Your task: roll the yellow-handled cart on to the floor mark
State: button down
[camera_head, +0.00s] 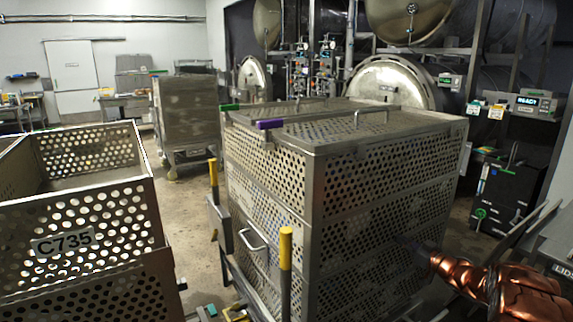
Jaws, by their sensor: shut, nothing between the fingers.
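The yellow-handled cart stands in the centre, with two upright yellow grips, one nearer the camera (286,248) and one farther back (213,172). It carries a large stack of perforated metal baskets (375,175) with a lid, which hides most of the cart's base. My gripper (412,246) is at the lower right, at the right-hand side of the stack. Its dark fingers are shut and hold nothing. I cannot tell whether the tips touch the perforated wall. I cannot make out the floor mark.
An open perforated bin labelled C735 (62,243) stands close on the left. Another cart with a metal box (186,110) is behind. Round retort doors (392,84) and a dark cabinet (497,195) are at the back right. Bare floor (190,215) shows between bin and cart.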

aim_at(392, 235)
jog(key=shift+w+a+r, duration=0.2)
jog(key=shift+w+a, duration=0.1)
jog(key=shift+w, duration=0.1)
jog(key=shift+a+p+x, duration=0.25)
jog(key=shift+p+x, duration=0.25)
jog(key=shift+x, duration=0.9)
jog(key=shift+f, duration=0.1)
jog(key=shift+w+f, duration=0.1)
jog(key=shift+w, duration=0.15)
jog(key=shift+w+a+r+p, duration=0.1)
jog(key=shift+w+r+p, duration=0.15)
jog(key=shift+p, duration=0.1)
